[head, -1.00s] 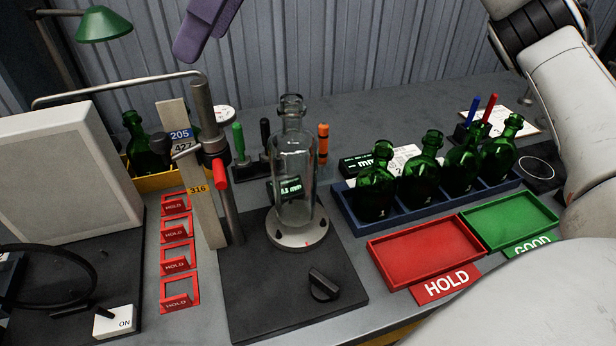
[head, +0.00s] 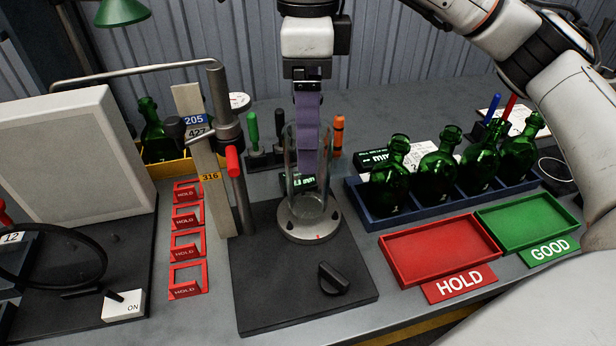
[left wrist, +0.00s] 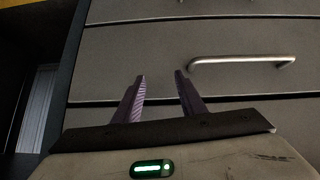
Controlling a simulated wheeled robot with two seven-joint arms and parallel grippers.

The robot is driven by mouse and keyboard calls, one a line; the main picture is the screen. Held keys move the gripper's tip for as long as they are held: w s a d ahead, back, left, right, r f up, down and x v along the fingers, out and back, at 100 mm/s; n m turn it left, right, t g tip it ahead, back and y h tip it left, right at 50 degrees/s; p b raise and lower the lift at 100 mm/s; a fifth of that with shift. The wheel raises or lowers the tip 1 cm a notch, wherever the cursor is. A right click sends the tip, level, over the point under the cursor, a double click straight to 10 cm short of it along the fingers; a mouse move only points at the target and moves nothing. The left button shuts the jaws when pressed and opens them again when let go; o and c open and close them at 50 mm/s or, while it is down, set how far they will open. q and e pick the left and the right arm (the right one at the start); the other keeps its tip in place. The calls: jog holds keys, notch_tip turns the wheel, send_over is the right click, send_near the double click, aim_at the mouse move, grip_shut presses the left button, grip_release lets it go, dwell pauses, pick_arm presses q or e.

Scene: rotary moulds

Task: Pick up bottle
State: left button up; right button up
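A clear glass bottle (head: 308,203) stands upright on a round metal turntable (head: 309,230) at mid-picture in the head view. My right gripper (head: 309,160) comes down from above with purple fingers in front of the bottle's upper part. Its neck is hidden behind the fingers. The fingers overlap edge-on, so the gap between them and any contact with the glass do not show. Several green bottles (head: 437,178) stand in a blue rack to the right. My left gripper (left wrist: 160,85) shows in the left wrist view, open and empty before grey drawers.
A red HOLD tray (head: 440,250) and a green GOOD tray (head: 527,222) lie right of the turntable. A post with a red handle (head: 233,162) stands close left of the bottle. A black knob (head: 333,279) is in front. A drawer handle (left wrist: 242,62) is near my left gripper.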

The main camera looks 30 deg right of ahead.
jog(key=shift+f, duration=1.1)
grip_shut()
